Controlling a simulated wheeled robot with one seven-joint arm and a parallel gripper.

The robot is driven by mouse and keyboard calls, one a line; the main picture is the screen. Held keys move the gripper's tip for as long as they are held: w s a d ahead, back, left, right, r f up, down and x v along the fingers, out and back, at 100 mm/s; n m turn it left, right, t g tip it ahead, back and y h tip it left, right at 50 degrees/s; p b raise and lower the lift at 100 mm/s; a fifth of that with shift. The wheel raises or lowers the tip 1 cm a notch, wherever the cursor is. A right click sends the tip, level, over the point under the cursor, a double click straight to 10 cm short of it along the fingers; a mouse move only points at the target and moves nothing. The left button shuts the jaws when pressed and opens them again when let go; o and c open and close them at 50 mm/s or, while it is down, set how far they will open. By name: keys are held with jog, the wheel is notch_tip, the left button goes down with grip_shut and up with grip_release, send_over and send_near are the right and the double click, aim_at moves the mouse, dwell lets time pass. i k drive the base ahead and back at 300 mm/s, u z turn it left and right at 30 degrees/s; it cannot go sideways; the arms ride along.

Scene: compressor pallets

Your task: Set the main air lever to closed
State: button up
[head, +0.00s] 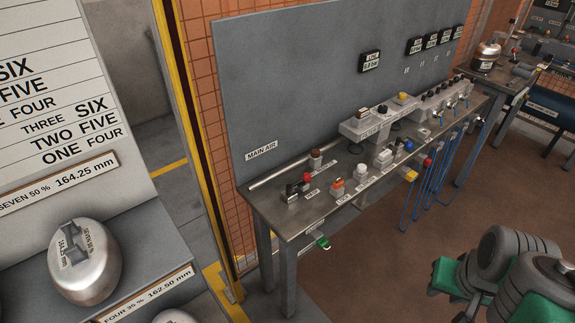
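A "MAIN AIR" label (262,150) is on the lower left of the grey back panel, above the left end of a steel bench (285,217). Small dark and red fittings (293,191) stand on the bench below the label. A green handle-like piece (323,243) hangs below the bench's front edge. I cannot tell which part is the main air lever, or its position.
An orange-and-white fitting (337,187), a brown-topped one (315,158) and a grey control box (365,125) crowd the bench. Blue hoses (435,185) hang at its right. A yellow post (175,100) and a silver weight (85,262) are left. Brown floor lies in front.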

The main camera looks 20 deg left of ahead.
aim_at(307, 177)
jog(key=u, duration=0.7)
jog(key=i, duration=0.85)
jog(key=u, duration=0.65)
